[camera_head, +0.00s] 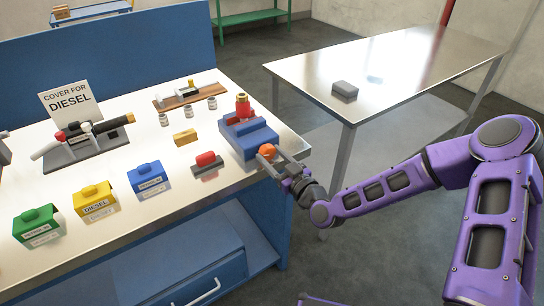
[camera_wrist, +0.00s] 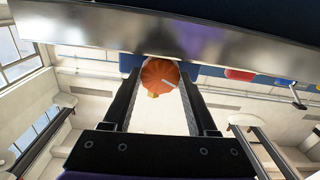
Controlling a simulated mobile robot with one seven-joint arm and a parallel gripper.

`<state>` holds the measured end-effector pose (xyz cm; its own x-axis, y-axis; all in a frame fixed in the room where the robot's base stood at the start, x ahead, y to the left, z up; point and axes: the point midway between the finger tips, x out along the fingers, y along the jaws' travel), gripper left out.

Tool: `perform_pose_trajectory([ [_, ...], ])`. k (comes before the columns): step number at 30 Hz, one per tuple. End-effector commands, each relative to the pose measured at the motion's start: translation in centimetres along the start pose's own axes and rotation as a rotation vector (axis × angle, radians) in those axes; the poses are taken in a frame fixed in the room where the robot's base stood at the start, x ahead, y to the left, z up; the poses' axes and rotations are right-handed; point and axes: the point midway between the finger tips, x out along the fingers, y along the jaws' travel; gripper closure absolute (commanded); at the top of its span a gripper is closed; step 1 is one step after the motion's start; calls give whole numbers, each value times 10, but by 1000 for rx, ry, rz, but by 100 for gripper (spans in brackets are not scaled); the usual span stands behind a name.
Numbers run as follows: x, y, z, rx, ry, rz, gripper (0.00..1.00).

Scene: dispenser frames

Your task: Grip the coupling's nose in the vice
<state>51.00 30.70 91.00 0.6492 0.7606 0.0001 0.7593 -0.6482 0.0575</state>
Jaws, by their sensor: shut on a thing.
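The blue vice (camera_head: 250,135) stands at the right end of the workbench. A red coupling with a brass-coloured top (camera_head: 243,106) stands upright at the vice's back part; whether the jaws touch it cannot be told. An orange round knob (camera_head: 267,151) is at the vice's near right side. My gripper (camera_head: 280,158) is shut on this knob, reaching in from the right. In the wrist view the knob (camera_wrist: 160,76) sits between the two dark fingers and bears a white mark.
The bench (camera_head: 105,210) carries green, yellow and blue labelled boxes, a red-topped block (camera_head: 207,164), a yellow block (camera_head: 186,138), small jars, and a nozzle stand with a "COVER FOR DIESEL" sign (camera_head: 69,101). A metal table (camera_head: 400,70) with a grey block stands right, across a gap.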

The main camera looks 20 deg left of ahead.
Motion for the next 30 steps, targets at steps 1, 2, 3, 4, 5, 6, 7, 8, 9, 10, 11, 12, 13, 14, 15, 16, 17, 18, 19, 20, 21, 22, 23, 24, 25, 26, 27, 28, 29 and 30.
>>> perform_pose_trajectory([
  [1,0,0,1,9,0,0,97],
  [2,0,0,1,16,0,0,97],
  [3,0,0,1,27,0,0,97],
  [4,0,0,1,38,0,0,97],
  [5,0,0,1,51,0,0,97],
  [6,0,0,2,70,0,0,97],
  [7,0,0,2,87,0,0,97],
  [8,0,0,2,104,0,1,97],
  [9,0,1,2,131,0,1,97],
  [10,0,1,2,153,0,2,97],
  [11,0,1,2,175,0,2,97],
  [12,0,1,2,206,0,2,97],
  [13,0,1,2,229,0,2,97],
  [14,0,1,2,254,0,2,97],
  [15,0,1,2,286,0,1,97],
  [16,0,1,2,309,0,1,97],
  [17,0,1,2,332,0,1,97],
  [18,0,1,2,362,-1,0,97],
  [19,0,1,2,385,-1,0,97],
  [20,0,1,2,407,0,1,97],
  [21,0,1,2,435,0,1,97],
  [22,0,1,2,456,0,1,97],
  [23,0,1,2,475,0,1,97],
  [24,0,1,2,499,0,1,97],
  [25,0,1,2,517,0,1,97],
  [26,0,1,2,532,-1,1,97],
  [27,0,1,2,553,-1,1,97],
  [28,0,1,2,566,-1,1,97],
  [29,0,1,2,579,-2,0,97],
  [30,0,1,2,594,-2,0,97],
])
